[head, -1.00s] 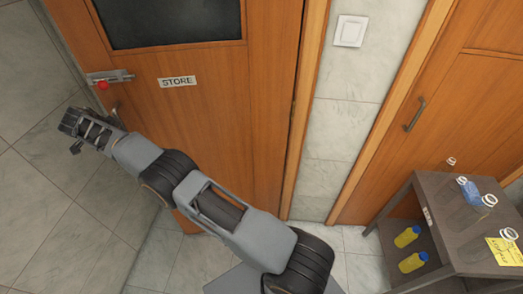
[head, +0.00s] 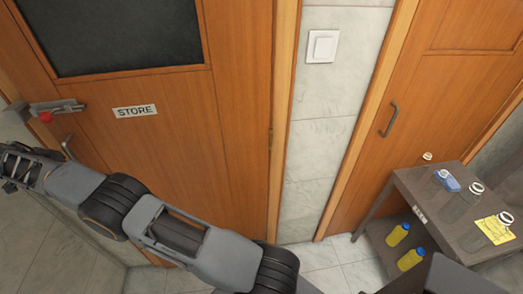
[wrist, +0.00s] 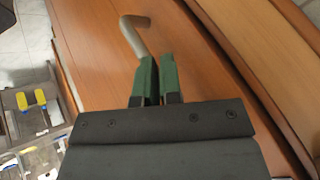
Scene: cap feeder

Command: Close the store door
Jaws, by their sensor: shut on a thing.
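The store door (head: 180,130) is a wooden door with a dark window panel (head: 110,35) and a STORE label (head: 135,112). It fills the left of the head view; how far it stands open is hard to tell. Its grey lever handle (head: 67,148) shows partly behind my arm. In the wrist view, the green fingers of my gripper (wrist: 157,75) are shut on the lower end of the handle (wrist: 133,36), against the wooden door face (wrist: 190,50). In the head view my wrist is at the left edge and the fingertips are hidden.
A latch with a red knob (head: 46,117) sits above the handle. Right of the door are a tiled wall with a light switch (head: 322,46) and another wooden door (head: 430,90). A dark table (head: 425,205) with bottles stands at the right.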

